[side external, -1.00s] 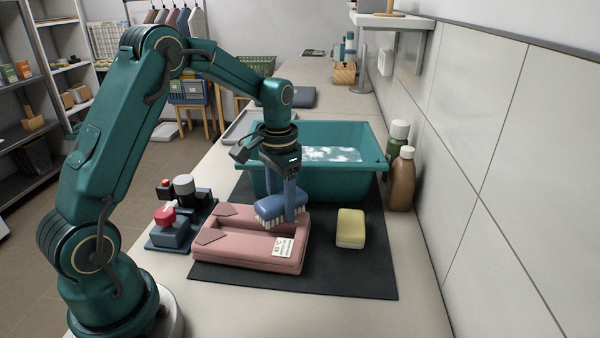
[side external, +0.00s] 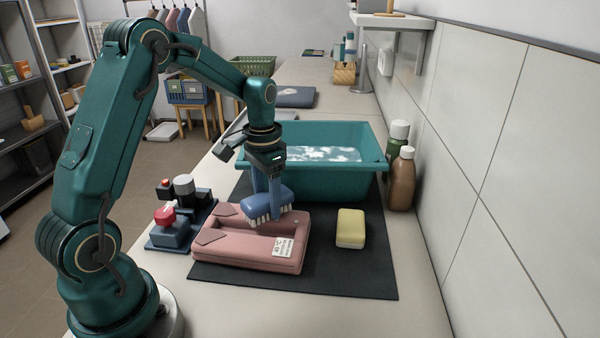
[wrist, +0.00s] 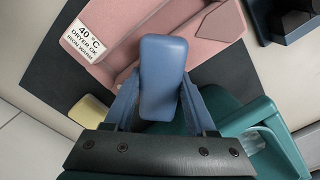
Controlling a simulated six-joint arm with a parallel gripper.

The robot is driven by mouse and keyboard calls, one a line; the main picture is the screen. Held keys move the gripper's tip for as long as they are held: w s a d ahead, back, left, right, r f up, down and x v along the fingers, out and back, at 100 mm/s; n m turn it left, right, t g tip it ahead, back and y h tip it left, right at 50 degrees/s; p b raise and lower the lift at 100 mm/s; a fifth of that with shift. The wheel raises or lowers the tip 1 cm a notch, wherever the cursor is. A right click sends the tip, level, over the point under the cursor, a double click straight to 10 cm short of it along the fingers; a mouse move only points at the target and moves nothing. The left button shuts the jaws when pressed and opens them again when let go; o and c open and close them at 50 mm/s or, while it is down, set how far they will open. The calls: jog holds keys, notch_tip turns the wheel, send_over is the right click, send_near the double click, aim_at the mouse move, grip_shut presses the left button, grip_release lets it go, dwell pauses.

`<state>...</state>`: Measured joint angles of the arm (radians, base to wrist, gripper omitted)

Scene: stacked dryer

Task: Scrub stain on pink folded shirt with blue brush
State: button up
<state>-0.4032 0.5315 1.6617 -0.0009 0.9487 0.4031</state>
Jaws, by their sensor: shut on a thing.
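My gripper (side external: 267,196) is shut on the blue brush (side external: 267,203), which has white bristles pointing down. The brush also shows between the fingers in the wrist view (wrist: 162,75). The pink folded shirt (side external: 225,250) lies on a dark mat, with a white care label (side external: 283,247) at its near right corner. The brush is over the far part of the shirt; whether the bristles touch the cloth I cannot tell. I see no stain clearly; the brush may cover it. In the wrist view the shirt (wrist: 120,45) lies beyond and below the brush.
A teal basin of water (side external: 340,178) stands behind the shirt. A yellow sponge (side external: 351,228) lies on the dark mat (side external: 340,280) to the right. Brown and green bottles (side external: 402,180) stand by the wall. A small device with a red knob (side external: 167,225) sits left of the shirt.

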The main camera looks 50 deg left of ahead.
jog(key=shift+w+d, duration=1.55)
jog(key=shift+d, duration=0.15)
notch_tip(320, 180, up, 8)
jog(key=shift+r, duration=0.2)
jog(key=shift+s, duration=0.1)
